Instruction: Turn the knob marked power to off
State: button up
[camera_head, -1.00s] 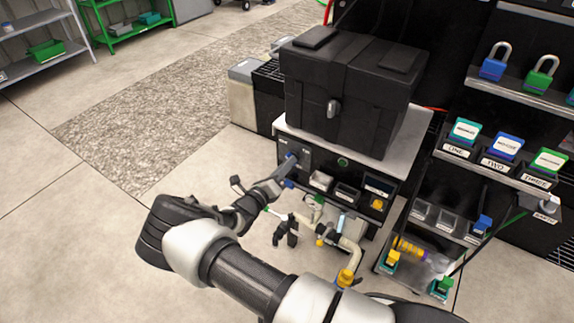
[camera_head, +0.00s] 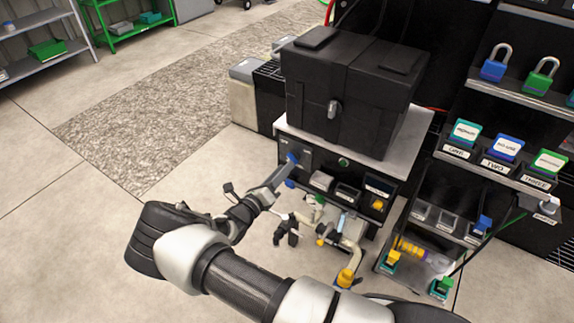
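A blue knob (camera_head: 292,158) sits on a dark plate at the left of the black front panel (camera_head: 328,172), under the big black case. Small white lettering shows on the plate, too small to read. My gripper (camera_head: 283,175) comes from the lower left, with its tip just below and left of the knob. The tip looks close to the knob, but I cannot tell whether they touch. From this side I cannot see a gap between the fingers. The knob's lower part is partly hidden by the gripper.
The black case (camera_head: 365,95) stands on the light cabinet top (camera_head: 412,125). Beige pipes with a yellow fitting (camera_head: 346,277) hang below the panel. A shelf rack at right holds padlocks (camera_head: 494,62) and labelled bins (camera_head: 462,150). Open floor (camera_head: 110,240) lies to the left.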

jog(key=p+v, duration=0.1)
jog(key=v, duration=1.3)
jog(key=shift+s, duration=0.1)
jog(key=s+d+r+m+g+y, duration=0.1)
jog(key=s+d+r+m+g, duration=0.1)
jog(key=d+r+m+g, duration=0.7)
jog(key=s+d+r+m+g, duration=0.35)
jog(key=d+r+m, duration=0.35)
jog(key=r+m, duration=0.35)
jog(key=s+d+r+m+t+y, duration=0.25)
jog(key=s+r+m+y, duration=0.25)
jog(key=s+r+m, duration=0.4)
jog(key=s+d+r+m+t+y, duration=0.1)
jog(key=s+d+r+m+y, duration=0.3)
jog(key=s+r+m, duration=0.45)
notch_tip(320, 180, up, 19)
jog(key=w+m+p, duration=0.1)
jog(key=p, duration=1.8)
jog(key=shift+w+r, duration=0.15)
jog(key=shift+w, duration=0.15)
